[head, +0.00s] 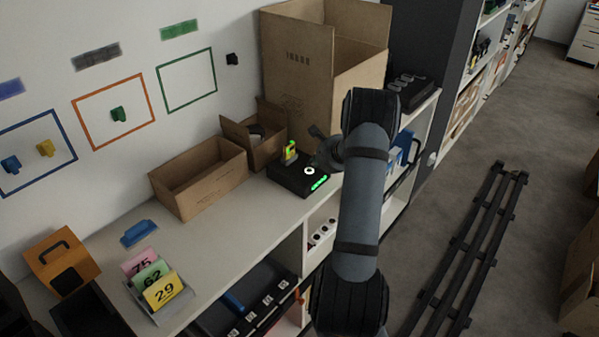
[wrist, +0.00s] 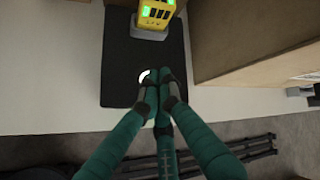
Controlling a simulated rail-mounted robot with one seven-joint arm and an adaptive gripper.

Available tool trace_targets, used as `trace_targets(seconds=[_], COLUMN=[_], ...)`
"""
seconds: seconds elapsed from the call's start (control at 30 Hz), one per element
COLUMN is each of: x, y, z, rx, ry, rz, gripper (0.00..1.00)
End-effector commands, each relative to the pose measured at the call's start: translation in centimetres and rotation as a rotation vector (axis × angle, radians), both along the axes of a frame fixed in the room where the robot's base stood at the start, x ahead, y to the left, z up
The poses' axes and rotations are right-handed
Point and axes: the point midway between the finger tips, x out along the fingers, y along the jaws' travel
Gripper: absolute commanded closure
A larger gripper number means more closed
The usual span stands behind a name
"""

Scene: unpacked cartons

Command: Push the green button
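A black box (head: 287,178) stands on the white shelf top, with a round white-lit spot (head: 310,171) and a green-lit strip (head: 319,183) on its right front part. I cannot tell which of these is the green button. A yellow device with green lights (head: 290,151) stands at the box's back. In the wrist view the black box (wrist: 125,60) lies below my gripper (wrist: 161,82), whose fingers are together and empty. The white-lit spot (wrist: 145,76) shows just left of the fingertips, partly covered by them. I cannot tell whether they touch the box.
A small open carton (head: 262,150) and a tall carton (head: 295,75) stand behind the box. A long open carton (head: 198,185) is to its left. Number cards (head: 163,290) and an orange box (head: 62,262) are at the near left. A dark rack (head: 470,250) lies on the floor.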

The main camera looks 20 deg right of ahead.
Motion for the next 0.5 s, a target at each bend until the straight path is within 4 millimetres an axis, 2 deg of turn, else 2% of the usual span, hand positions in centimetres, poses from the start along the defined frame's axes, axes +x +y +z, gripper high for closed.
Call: trace_targets(seconds=[0.5], x=[0.01], y=[-0.01], z=[-0.51], rx=[0.001], ry=[0.000], rz=[-0.001], gripper=[1.00])
